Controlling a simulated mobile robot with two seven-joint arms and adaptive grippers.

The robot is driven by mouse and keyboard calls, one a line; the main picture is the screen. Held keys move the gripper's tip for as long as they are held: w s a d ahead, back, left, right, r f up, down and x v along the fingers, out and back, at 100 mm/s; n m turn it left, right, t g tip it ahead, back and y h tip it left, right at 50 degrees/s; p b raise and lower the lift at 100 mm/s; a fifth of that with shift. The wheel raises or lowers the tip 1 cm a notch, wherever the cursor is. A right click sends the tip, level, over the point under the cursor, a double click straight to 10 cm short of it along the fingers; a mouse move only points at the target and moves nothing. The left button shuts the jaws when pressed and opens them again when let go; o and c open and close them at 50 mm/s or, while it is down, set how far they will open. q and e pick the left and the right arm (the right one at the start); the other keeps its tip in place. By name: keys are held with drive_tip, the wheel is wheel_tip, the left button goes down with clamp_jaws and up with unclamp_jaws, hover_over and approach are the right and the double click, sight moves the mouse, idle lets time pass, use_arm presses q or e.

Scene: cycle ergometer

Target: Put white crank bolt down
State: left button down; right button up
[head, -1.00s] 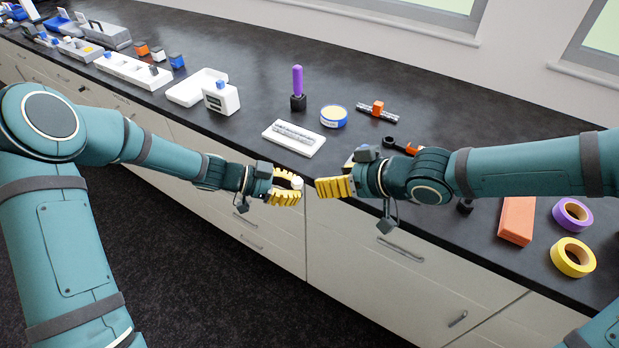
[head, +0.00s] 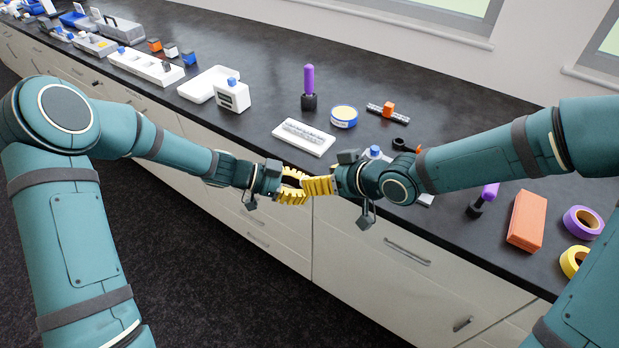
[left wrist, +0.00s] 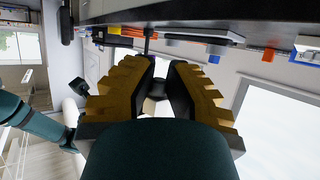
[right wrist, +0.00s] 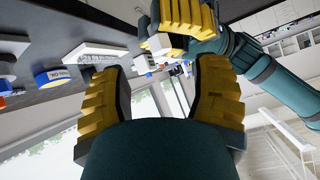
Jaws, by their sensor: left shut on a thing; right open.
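My left gripper (head: 292,187) is in front of the counter's front edge, shut on the small white crank bolt. In the head view my right gripper's fingers cover the bolt. A pale piece of the bolt (left wrist: 153,106) shows between the left fingers in the left wrist view, and a whitish piece shows between them in the right wrist view (right wrist: 158,43). My right gripper (head: 318,186) is open, its fingers right up against the left fingertips and overlapping them in the picture. I cannot tell whether it touches the bolt.
The dark counter (head: 250,135) holds a white tray (head: 305,137), a purple-handled tool (head: 309,82), a round tin (head: 344,117) and an orange-clamped bar (head: 388,108) behind the grippers. An orange block (head: 527,220) and purple tape (head: 583,222) lie right. Bare counter lies left of the white tray.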

drive_tip(key=shift+x, duration=2.35)
clamp_jaws()
use_arm(q)
drive_tip(key=c, duration=1)
unclamp_jaws()
drive_tip(key=shift+c, duration=0.2)
